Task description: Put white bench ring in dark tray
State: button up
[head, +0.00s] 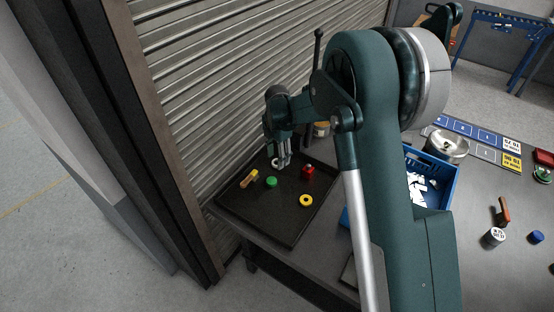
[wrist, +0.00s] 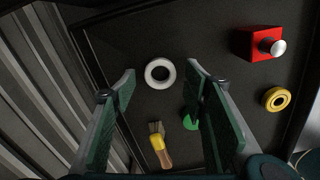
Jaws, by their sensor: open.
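The white ring (wrist: 160,73) lies flat on the floor of the dark tray (head: 265,212), near one side. In the head view, only a bit of the ring (head: 275,162) shows beside my gripper (head: 284,160), which partly hides it. In the wrist view, my gripper (wrist: 161,72) is open and empty. Its two fingers stand apart on either side of the ring in the picture, and the ring appears beyond the fingertips, not held. The tray floor (wrist: 210,35) is dark around it.
The tray also holds a red block with a silver knob (head: 308,172), a yellow ring (head: 306,200), a green round piece (head: 271,182) and a wooden-handled brush (head: 250,178). A ribbed shutter (head: 215,70) rises close beside the tray. A blue crate (head: 447,190) stands to the right.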

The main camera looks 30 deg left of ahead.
notch_tip(320, 180, up, 10)
jog(key=shift+r+p, duration=0.25)
jog(key=shift+p, duration=0.15)
dwell(0.7)
jog(key=shift+d, duration=0.1)
jog(key=d+r+m+t, duration=0.1)
jog(key=d+r+m, duration=0.5)
jog(key=d, duration=0.7)
jog(key=d+r+m+t+y, duration=0.1)
jog(key=d+r+m, duration=0.3)
jog(key=d+r, duration=0.65)
jog(key=d+r+m+t, duration=0.1)
jog(key=d+r+m, duration=0.4)
jog(key=d, duration=0.9)
jog(key=s+d+r+m+t, duration=0.15)
jog(key=s+d+m, duration=0.3)
jog(key=d, duration=0.45)
jog(key=s+d+r+m, duration=0.2)
jog(key=s+d+m, duration=0.3)
jog(key=d, duration=0.4)
jog(key=s+d+f+m+t+h, duration=0.1)
jog(key=s+d+f+m, duration=0.4)
jog(key=s+d, duration=0.9)
jog(key=m+t, duration=0.1)
jog(key=m, duration=0.2)
jog(key=shift+s+t, duration=0.35)
